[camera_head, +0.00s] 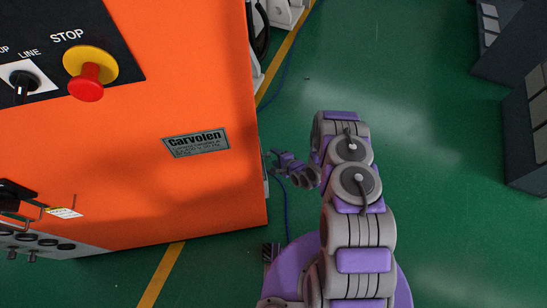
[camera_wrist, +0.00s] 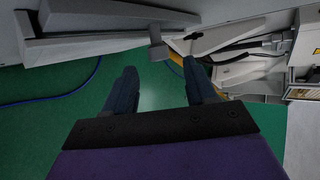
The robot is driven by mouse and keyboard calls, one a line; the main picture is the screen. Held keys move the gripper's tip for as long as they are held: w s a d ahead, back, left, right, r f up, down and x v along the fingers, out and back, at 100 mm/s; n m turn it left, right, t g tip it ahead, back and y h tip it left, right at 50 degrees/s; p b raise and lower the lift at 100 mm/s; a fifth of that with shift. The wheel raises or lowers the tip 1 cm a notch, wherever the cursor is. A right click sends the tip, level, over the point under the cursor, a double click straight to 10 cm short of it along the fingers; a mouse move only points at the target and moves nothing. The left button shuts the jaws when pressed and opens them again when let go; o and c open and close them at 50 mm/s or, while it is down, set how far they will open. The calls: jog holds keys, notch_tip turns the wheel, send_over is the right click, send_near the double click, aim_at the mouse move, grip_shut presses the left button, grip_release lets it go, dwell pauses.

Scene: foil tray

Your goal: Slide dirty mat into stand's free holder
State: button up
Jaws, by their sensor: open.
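I cannot make out a dirty mat or a stand with holders in either view. My gripper (camera_wrist: 161,80) is open, its two dark blue fingers apart, with green floor showing between them and nothing held. In the head view the gripper (camera_head: 272,158) is small and partly unclear, close beside the right edge of the orange machine (camera_head: 150,110). In the wrist view a grey ledge-like part (camera_wrist: 110,20) lies just beyond the fingertips. A small grey tab (camera_wrist: 158,47) hangs down near the gap between them. I cannot tell whether the fingers touch either part.
Dark grey cabinets (camera_head: 525,130) stand at the far right. A blue cable (camera_wrist: 65,95) runs along the floor near the machine. White equipment (camera_head: 284,13) stands behind the machine, beside a yellow floor line (camera_head: 290,45).

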jog(key=shift+w+a+f, duration=0.25)
jog(key=shift+a+f, duration=0.05)
jog(key=shift+a, duration=0.35)
jog(key=shift+w+a+f, duration=0.2)
jog(key=shift+a+f, duration=0.05)
jog(key=shift+a, duration=0.35)
jog(key=shift+d+r, duration=0.1)
jog(key=shift+d, duration=0.4)
jog(key=c, duration=0.3)
jog(key=shift+d, duration=0.2)
jog(key=c, duration=0.3)
jog(key=shift+s+a, duration=0.1)
jog(key=shift+a, duration=0.35)
grip_shut()
jog(key=shift+d, duration=0.1)
